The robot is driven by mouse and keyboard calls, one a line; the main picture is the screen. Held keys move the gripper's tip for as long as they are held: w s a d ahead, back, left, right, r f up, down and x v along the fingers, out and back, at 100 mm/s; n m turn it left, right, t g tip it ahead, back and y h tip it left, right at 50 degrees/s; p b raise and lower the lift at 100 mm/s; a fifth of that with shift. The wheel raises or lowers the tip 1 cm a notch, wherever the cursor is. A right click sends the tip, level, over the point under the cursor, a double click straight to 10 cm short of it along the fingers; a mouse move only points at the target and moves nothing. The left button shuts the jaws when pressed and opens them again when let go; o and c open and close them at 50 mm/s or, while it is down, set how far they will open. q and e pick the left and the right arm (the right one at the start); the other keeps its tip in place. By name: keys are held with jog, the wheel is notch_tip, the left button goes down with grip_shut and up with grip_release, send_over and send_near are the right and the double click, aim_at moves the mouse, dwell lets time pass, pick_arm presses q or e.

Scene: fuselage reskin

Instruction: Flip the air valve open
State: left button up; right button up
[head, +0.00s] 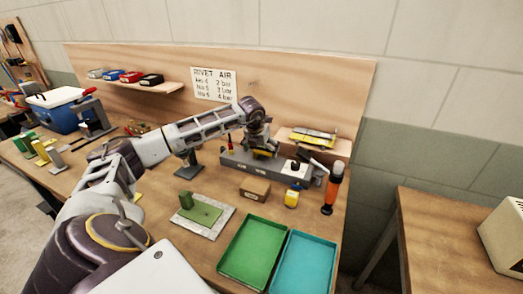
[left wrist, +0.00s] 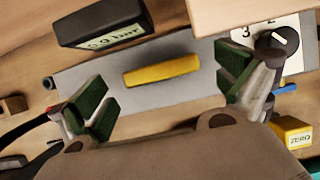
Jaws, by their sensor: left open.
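The air valve's yellow lever (left wrist: 162,70) lies flat along a grey manifold block (left wrist: 200,92), running roughly left to right in the left wrist view. In the head view the grey block (head: 235,167) sits on the bench near the back board, and the lever (head: 264,153) is partly hidden by my gripper. My left gripper (left wrist: 165,92) is open, its green-padded fingers spread on either side of the lever, apart from it. In the head view my left gripper (head: 261,148) is over the block. My right gripper is not in view.
A dial with numbers (left wrist: 276,42) and a dark display reading in bar (left wrist: 100,20) flank the lever. A yellow ZERO block (head: 291,199), cardboard box (head: 255,190) and orange-black tool (head: 333,187) stand nearby. Green (head: 252,252) and teal (head: 303,262) trays lie in front.

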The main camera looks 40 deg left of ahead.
pick_arm(q)
jog(key=c, duration=1.5)
jog(key=shift+o, duration=0.2)
